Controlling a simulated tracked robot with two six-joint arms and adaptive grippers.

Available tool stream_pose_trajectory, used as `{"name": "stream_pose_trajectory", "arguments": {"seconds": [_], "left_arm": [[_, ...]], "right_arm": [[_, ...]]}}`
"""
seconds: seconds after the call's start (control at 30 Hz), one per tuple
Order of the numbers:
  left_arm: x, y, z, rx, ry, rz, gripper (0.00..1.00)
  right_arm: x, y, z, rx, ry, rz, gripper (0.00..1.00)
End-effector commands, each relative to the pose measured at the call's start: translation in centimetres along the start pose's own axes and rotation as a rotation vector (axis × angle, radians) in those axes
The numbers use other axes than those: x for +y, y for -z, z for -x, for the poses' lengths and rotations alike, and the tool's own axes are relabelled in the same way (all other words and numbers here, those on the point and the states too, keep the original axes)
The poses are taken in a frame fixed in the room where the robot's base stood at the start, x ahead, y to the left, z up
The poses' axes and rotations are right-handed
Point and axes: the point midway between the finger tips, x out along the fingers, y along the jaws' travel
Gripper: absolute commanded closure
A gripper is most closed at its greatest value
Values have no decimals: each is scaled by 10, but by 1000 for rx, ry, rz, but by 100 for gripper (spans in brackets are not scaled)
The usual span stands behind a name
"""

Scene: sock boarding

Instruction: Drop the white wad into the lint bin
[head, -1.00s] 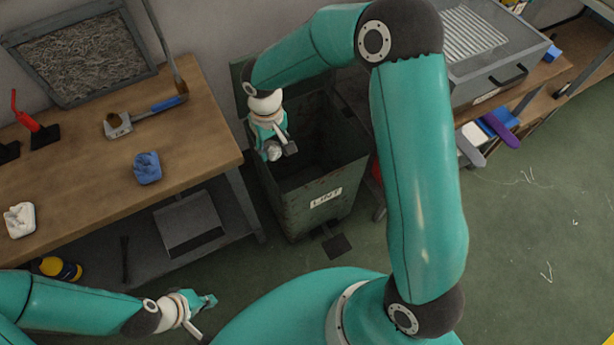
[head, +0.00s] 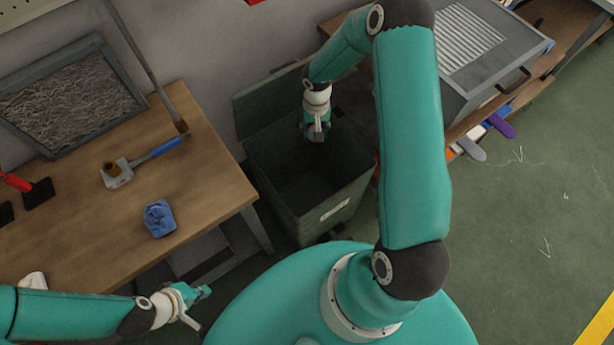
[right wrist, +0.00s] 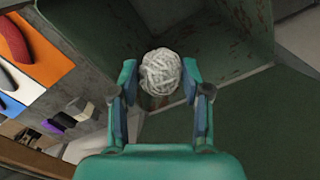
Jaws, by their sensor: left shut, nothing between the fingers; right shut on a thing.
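The lint bin (head: 297,216) is a dark green box with its lid open, standing right of the bench. My right gripper (head: 316,136) hangs over the bin's opening, toward its back. In the right wrist view the white wad (right wrist: 161,72), a round crumpled ball, sits between the fingertips of the right gripper (right wrist: 160,80), which is shut on it. Green bin surfaces show around and behind the wad. In the head view the wad is mostly hidden by the gripper. My left gripper (head: 193,304) is shut and empty, low in front of the bench.
The wooden bench (head: 100,220) holds a blue wad (head: 159,218), a tool with a blue handle (head: 150,155) and a partly hidden white thing (head: 32,281). A grey ribbed machine (head: 480,60) stands right of the bin. Green floor (head: 520,220) is clear at right.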

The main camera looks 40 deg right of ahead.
Motion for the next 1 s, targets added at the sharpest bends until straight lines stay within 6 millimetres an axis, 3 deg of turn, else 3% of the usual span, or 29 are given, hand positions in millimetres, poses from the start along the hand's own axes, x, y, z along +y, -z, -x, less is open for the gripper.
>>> {"name": "stream_pose_trajectory", "arguments": {"seconds": [0.5,0.9,0.93,1.0], "left_arm": [[-7,0,-18,-1,0,0,100],[-7,0,-19,0,0,0,100],[-7,0,-19,0,0,0,100],[-7,0,-19,0,0,0,100]], "right_arm": [[4,0,-51,-1,0,-6,76],[5,0,-57,0,0,-7,76],[5,0,-57,0,0,-7,49],[5,0,-57,0,0,-7,38]]}}
